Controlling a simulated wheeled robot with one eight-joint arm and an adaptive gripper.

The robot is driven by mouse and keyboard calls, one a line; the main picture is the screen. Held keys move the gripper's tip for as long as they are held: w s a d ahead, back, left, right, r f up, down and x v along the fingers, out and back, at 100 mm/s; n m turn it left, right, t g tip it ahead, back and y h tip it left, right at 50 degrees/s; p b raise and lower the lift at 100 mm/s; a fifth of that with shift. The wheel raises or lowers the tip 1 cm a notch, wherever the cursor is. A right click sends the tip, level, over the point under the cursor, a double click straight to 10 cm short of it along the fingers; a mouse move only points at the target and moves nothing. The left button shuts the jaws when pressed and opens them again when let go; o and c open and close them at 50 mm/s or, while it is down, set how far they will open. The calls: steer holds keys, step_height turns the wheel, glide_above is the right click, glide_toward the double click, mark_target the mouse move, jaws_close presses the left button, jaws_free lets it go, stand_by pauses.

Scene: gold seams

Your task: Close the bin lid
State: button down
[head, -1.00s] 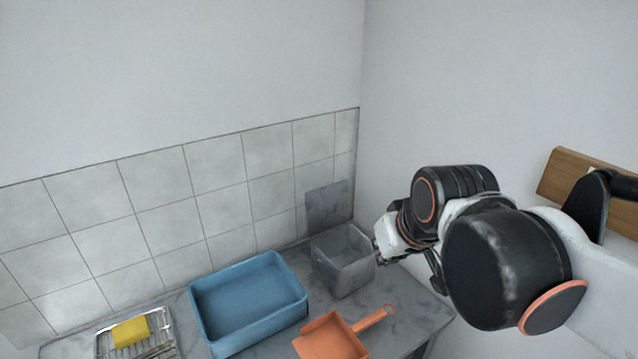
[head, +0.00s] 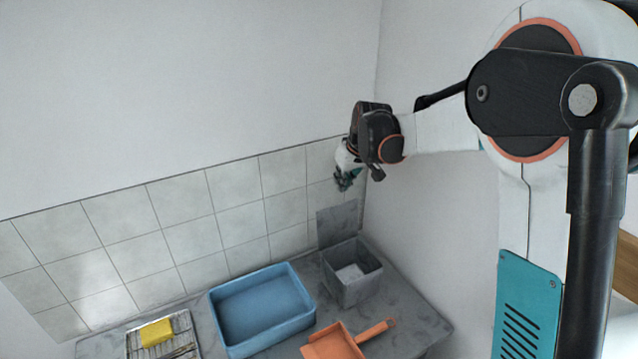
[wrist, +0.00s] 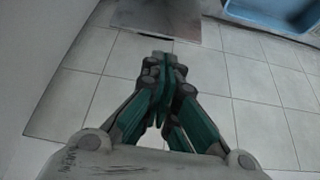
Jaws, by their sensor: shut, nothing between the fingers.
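The grey square bin (head: 352,287) stands on the counter in the back corner, in the head view. Its lid (head: 338,224) is up, standing near upright at the bin's back edge against the tiles. Something pale lies inside the bin. My gripper (head: 345,185) is above the lid, close to the tiled wall, shut and empty. In the wrist view my gripper (wrist: 162,62) has its fingers together and points toward the lid (wrist: 158,20), which shows at the top. The view does not show the gripper touching the lid.
A blue tub (head: 262,308) stands left of the bin. An orange dustpan (head: 333,343) lies in front. A wire rack (head: 180,348) with a yellow sponge (head: 156,332) is at the far left. The tiled wall (head: 190,240) is close behind the bin.

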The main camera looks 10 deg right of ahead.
steer(key=p, duration=0.1)
glide_above(336, 222)
steer(key=w, duration=0.2)
step_height(336, 222, down, 3)
steer(key=x, duration=0.9)
steer(key=shift+f+n, duration=0.3)
steer(key=shift+s+b, duration=0.25)
steer(key=shift+b, duration=0.15)
steer(key=shift+s+d+r+y+b, duration=0.2)
steer(key=shift+s+y+b, duration=0.1)
steer(key=shift+s, duration=0.1)
